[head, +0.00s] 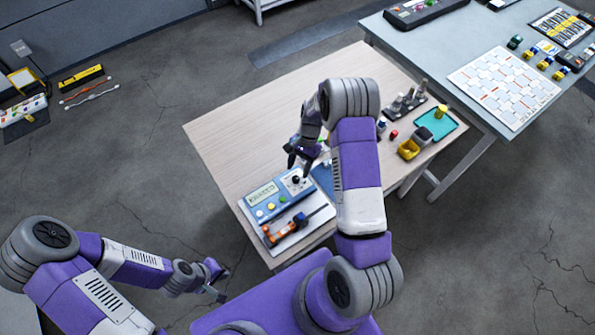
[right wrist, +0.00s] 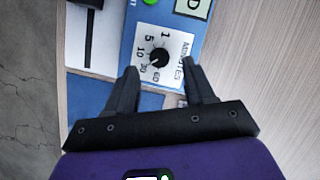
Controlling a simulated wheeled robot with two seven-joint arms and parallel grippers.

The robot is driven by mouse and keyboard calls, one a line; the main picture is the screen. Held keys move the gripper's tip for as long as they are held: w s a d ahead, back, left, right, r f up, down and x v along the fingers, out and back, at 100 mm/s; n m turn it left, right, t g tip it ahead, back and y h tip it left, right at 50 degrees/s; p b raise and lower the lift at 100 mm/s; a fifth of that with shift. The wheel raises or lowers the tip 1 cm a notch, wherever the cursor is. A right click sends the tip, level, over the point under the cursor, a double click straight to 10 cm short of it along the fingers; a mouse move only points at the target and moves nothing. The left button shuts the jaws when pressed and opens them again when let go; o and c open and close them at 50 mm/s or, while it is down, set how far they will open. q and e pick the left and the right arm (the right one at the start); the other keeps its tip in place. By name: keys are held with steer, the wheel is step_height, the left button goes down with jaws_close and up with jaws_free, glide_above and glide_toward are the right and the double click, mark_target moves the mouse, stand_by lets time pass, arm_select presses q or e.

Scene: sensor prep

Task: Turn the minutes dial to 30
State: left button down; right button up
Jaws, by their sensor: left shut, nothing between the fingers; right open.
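The minutes dial (right wrist: 160,56) is a black round knob on a white plate marked 1, 5, 10, 30 and 60. It sits on a blue-and-white device (head: 268,194) at the table's near left edge. The dial's pale mark appears to face the lower-left side, around 30 to 60; I cannot tell exactly where. My right gripper (right wrist: 160,70) is open and empty, with its fingertips to either side of the dial's lower part in the right wrist view. In the head view the right gripper (head: 302,160) is over the device's far end. My left gripper (head: 217,283) is shut and empty, off the table.
The device also has a display (head: 263,195) and coloured buttons. An orange-and-black tool (head: 285,229) lies in front of it. The table's far left is clear.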

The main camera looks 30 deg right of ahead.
steer(key=shift+v, duration=2.15)
steer(key=shift+r, duration=0.1)
